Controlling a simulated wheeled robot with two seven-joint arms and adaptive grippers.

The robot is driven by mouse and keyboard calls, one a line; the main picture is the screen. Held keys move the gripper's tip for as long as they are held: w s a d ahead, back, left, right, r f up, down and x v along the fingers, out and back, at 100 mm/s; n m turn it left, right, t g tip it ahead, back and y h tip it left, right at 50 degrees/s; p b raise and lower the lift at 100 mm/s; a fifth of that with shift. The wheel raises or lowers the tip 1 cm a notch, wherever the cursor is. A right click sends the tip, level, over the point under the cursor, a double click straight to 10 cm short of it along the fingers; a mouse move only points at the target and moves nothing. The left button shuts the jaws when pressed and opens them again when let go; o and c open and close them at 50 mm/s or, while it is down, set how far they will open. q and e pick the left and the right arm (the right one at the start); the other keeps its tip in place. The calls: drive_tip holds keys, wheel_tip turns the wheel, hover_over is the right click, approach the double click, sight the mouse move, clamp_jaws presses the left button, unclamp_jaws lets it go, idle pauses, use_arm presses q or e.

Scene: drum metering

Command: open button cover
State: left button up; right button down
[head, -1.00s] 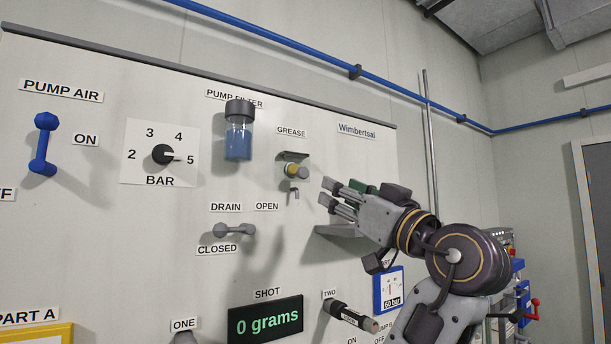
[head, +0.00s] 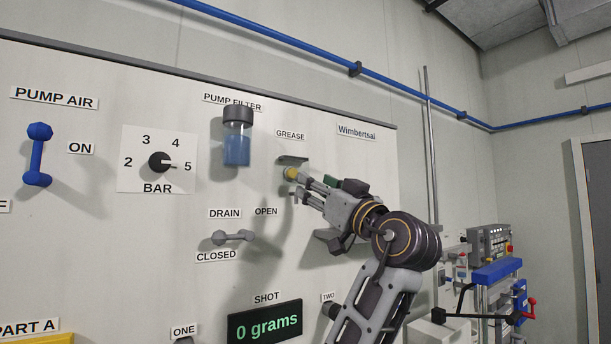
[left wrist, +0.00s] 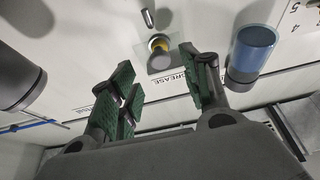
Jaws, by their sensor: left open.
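A yellow button-like part (head: 291,174) sits under a small grey bracket (head: 292,160) below the GREASE label on the white panel. It also shows in the left wrist view (left wrist: 158,44), framed by a see-through square plate (left wrist: 176,58) that looks like a clear cover. I cannot tell its exact hinge position. My left gripper (head: 303,189) is just right of and below the yellow part in the head view. In the left wrist view the green-padded fingers (left wrist: 158,66) are spread apart with nothing between them, short of the plate. My right gripper is not in view.
The pump filter (head: 237,143), with its blue bowl, hangs left of the yellow part and is near one finger in the wrist view. A drain lever (head: 232,237) lies below left. A small metal spout (left wrist: 148,18) is close to the yellow part.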

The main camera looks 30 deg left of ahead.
sight(297, 171)
use_arm(q)
drive_tip(key=shift+p+x, duration=0.9)
drive_tip(key=shift+x, duration=1.8)
drive_tip(key=c, duration=0.9)
clamp_jaws()
